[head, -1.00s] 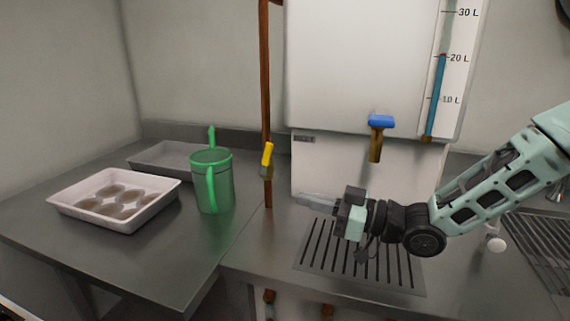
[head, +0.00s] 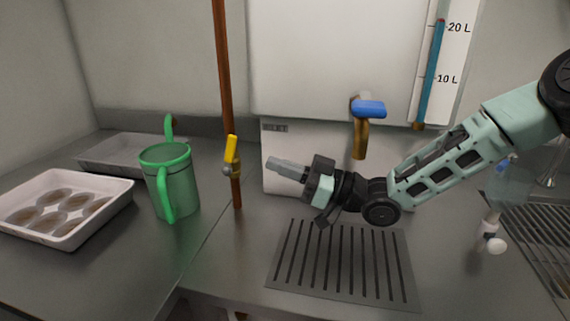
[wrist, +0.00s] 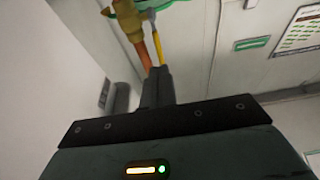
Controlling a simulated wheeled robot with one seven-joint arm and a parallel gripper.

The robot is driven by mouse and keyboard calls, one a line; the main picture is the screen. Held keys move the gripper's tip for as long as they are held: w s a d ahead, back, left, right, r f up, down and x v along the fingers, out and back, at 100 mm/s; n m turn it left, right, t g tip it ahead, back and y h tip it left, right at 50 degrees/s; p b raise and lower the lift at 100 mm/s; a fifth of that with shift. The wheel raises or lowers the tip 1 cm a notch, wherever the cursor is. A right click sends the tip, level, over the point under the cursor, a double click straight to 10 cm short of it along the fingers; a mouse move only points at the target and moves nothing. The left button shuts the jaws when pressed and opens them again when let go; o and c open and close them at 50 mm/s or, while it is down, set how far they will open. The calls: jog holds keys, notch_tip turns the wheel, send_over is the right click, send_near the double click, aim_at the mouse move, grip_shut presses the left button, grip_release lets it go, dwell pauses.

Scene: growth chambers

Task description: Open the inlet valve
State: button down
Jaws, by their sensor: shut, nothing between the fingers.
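The inlet valve's yellow lever (head: 231,150) sits on the copper pipe (head: 224,75) left of the tank. It points up, slightly tilted, close to the line of the pipe. My gripper (head: 270,164) is shut and empty, to the right of the lever and at about its height, with a visible gap between them in the head view. In the wrist view the shut fingers (wrist: 157,85) point toward the yellow lever (wrist: 157,46) and the copper pipe (wrist: 142,52). I cannot tell the exact depth between fingertips and lever.
A white tank with a blue-handled tap (head: 368,109) stands behind my arm. A slotted drain plate (head: 345,292) lies below it. A green pitcher (head: 174,187) stands left of the pipe, near a white tray (head: 128,188) and a grey tray (head: 95,160). A spray bottle (head: 490,228) stands right.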

aim_at(235, 147)
jog(key=s+x, duration=0.1)
jog(key=x, duration=0.5)
jog(key=shift+w+a+p, duration=0.3)
jog(key=shift+w+p, duration=0.15)
jog(key=shift+w, duration=0.1)
jog(key=shift+r, duration=0.1)
jog(key=shift+a+r+h+p, duration=0.4)
jog(key=shift+r+h+p, duration=0.35)
jog(key=shift+p, duration=0.35)
jog(key=shift+a+h, duration=0.2)
jog(key=shift+h, duration=0.15)
jog(key=shift+w+a+f, duration=0.1)
jog(key=shift+a, duration=0.05)
